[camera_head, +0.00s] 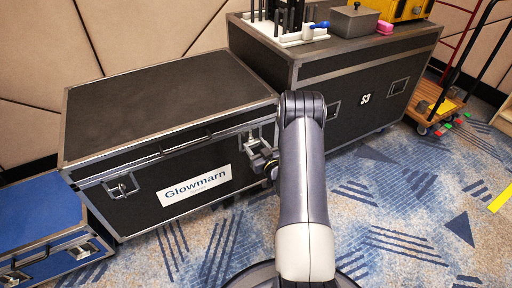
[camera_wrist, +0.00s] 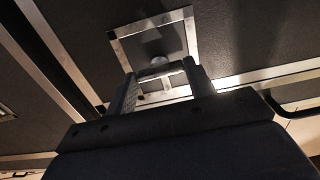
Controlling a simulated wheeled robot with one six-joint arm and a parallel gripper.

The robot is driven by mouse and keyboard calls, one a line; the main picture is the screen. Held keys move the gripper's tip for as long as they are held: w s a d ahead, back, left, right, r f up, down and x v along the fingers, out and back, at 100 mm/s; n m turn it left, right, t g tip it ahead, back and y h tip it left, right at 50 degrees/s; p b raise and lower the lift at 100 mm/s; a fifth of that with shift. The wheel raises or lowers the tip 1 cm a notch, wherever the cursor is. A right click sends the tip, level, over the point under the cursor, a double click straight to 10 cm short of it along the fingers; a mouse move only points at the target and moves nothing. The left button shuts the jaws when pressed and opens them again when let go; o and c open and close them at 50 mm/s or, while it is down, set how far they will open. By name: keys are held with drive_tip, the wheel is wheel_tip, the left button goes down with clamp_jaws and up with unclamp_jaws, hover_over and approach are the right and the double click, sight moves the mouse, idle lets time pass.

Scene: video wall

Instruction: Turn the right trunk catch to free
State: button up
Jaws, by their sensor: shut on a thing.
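The black trunk (camera_head: 160,100) with metal edges and a white "Glowmarn" label stands at left centre in the head view. Its right catch (camera_head: 254,143) is on the front face near the right corner, partly hidden by my arm. In the wrist view the catch plate (camera_wrist: 187,42) is a square metal frame, with a knob (camera_wrist: 159,65) at its lower part. My gripper (camera_wrist: 160,80) is at this catch, its two fingers on either side of the knob and shut on it. In the head view my gripper (camera_head: 264,163) is mostly hidden behind my arm. The left catch (camera_head: 122,186) is in clear view.
A blue case (camera_head: 38,215) stands left of the trunk. A second black case (camera_head: 350,95) with a rack, a grey box (camera_head: 354,21) and a yellow case (camera_head: 405,9) on top stands at right. A wooden cart (camera_head: 433,104) is beyond it. The carpet in front is clear.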

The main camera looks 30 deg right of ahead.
drive_tip(key=shift+f, duration=0.15)
drive_tip(key=n+b, duration=0.3)
drive_tip(key=shift+f+b, duration=0.15)
drive_tip(key=shift+b, duration=0.25)
drive_tip(key=n+b, duration=0.1)
drive_tip(key=n, duration=0.6)
drive_tip(key=n+b, duration=0.1)
drive_tip(key=n, duration=0.6)
drive_tip(key=shift+r+n, duration=0.2)
drive_tip(key=shift+n, duration=0.1)
drive_tip(key=o, duration=1)
